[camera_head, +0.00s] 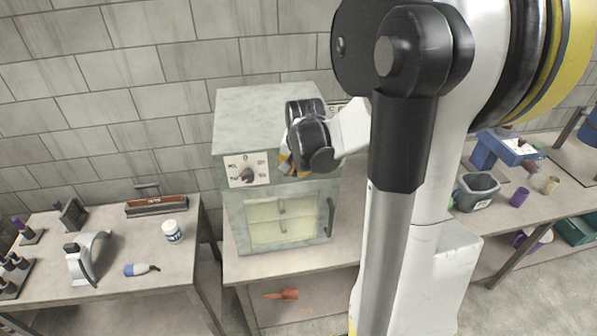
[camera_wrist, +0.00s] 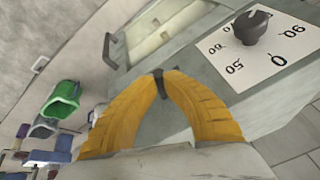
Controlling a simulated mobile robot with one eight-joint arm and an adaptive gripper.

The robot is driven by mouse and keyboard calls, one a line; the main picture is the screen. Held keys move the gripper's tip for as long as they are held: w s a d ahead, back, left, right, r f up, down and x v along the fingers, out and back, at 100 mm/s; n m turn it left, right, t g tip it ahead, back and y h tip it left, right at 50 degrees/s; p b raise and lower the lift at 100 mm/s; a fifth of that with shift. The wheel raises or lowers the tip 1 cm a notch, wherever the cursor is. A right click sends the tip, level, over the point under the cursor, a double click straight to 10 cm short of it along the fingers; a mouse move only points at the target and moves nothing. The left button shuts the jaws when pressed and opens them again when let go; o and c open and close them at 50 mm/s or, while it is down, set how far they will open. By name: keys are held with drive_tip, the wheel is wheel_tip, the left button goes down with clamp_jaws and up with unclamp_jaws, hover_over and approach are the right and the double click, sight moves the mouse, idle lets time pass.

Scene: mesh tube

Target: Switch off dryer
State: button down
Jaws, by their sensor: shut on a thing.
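The dryer (camera_head: 262,106) is a pale green-grey box on the middle table against the wall, with a windowed door (camera_head: 258,212) below. A dark dial (camera_head: 246,173) sits on a white numbered plate on its upper left front; this dial also shows in the wrist view (camera_wrist: 252,27). My gripper (camera_head: 288,166) is at the dryer's upper front, right of the dial and apart from it. In the wrist view its yellow fingers (camera_wrist: 159,77) are shut on a small dark piece at the dryer's front. That piece is hidden behind my gripper in the head view.
The left table holds a white jar (camera_head: 172,232), a blue-white bottle (camera_head: 141,269) and a dark red box (camera_head: 157,206). An orange object (camera_head: 281,294) lies on the shelf under the dryer. A grey bin (camera_head: 476,191) stands on the right table. The dryer's door handle (camera_head: 331,217) sticks out.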

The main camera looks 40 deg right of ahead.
drive_tip(key=shift+a, duration=0.1)
idle(0.3)
drive_tip(key=c, duration=1.4)
unclamp_jaws()
drive_tip(key=shift+w, duration=0.1)
drive_tip(key=shift+c, duration=0.2)
drive_tip(key=shift+r, duration=0.1)
drive_tip(key=v, duration=1.1)
drive_tip(key=shift+r, duration=0.35)
drive_tip(key=shift+a, duration=0.15)
drive_tip(key=s+a+f+n+t+y+b, duration=0.1)
drive_tip(key=s+a+f+n+b, duration=0.2)
drive_tip(key=a+f+b, duration=0.4)
drive_tip(key=s+a+f+n+t+b, duration=0.1)
drive_tip(key=s+a+f+n+b, duration=0.2)
drive_tip(key=a+f+b, duration=0.5)
drive_tip(key=s+a+f+n+y+b, duration=0.1)
drive_tip(key=s+a+f+n+b, duration=0.2)
drive_tip(key=a+f+n+b, duration=0.2)
drive_tip(key=a+f+b, duration=0.3)
drive_tip(key=f+b, duration=0.4)
drive_tip(key=f, duration=0.2)
drive_tip(key=shift+a+t+y, duration=0.25)
drive_tip(key=shift+t+y, duration=0.05)
drive_tip(key=shift+t, duration=0.1)
